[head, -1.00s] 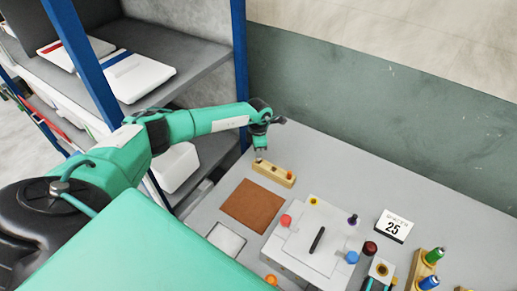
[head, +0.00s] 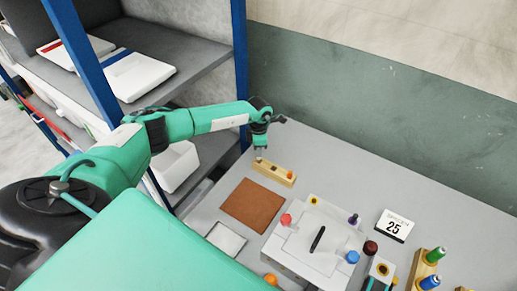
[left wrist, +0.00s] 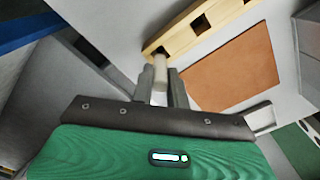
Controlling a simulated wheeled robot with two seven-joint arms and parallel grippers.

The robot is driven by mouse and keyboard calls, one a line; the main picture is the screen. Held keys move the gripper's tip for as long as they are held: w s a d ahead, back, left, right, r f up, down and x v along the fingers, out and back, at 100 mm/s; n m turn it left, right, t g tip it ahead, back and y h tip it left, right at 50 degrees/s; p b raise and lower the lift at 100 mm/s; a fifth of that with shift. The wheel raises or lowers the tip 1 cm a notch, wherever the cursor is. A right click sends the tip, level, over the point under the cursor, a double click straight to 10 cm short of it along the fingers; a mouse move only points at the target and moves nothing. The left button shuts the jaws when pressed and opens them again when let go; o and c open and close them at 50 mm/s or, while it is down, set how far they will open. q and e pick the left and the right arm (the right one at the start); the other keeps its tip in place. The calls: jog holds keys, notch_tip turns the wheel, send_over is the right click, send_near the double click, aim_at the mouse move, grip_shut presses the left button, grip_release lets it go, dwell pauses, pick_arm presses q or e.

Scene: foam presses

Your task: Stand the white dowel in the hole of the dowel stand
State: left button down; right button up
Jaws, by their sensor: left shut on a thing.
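The wooden dowel stand (head: 273,173) lies at the far left of the table. In the left wrist view it is a pale block (left wrist: 200,27) with dark square openings. My left gripper (head: 260,154) is at its left end. In the left wrist view its two fingers are shut on the white dowel (left wrist: 160,68), whose far end is by the near end of the stand. I cannot tell whether the dowel's end is in a hole or just beside the block. My right gripper is not in view.
An orange peg (head: 290,175) stands at the stand's right end. A brown mat (head: 253,205) lies in front of it. A white fixture (head: 312,240) with coloured knobs stands to the right, near a calendar (head: 394,226). The table behind the stand is clear.

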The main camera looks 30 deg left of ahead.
aim_at(259, 159)
pick_arm(q)
jog(key=shift+b, duration=0.45)
dwell(0.7)
jog(key=shift+f+b, duration=2.1)
jog(key=shift+f, duration=0.2)
jog(key=c, duration=1.3)
grip_release()
notch_tip(259, 159, up, 13)
jog(key=p, duration=0.7)
jog(key=shift+r, duration=0.45)
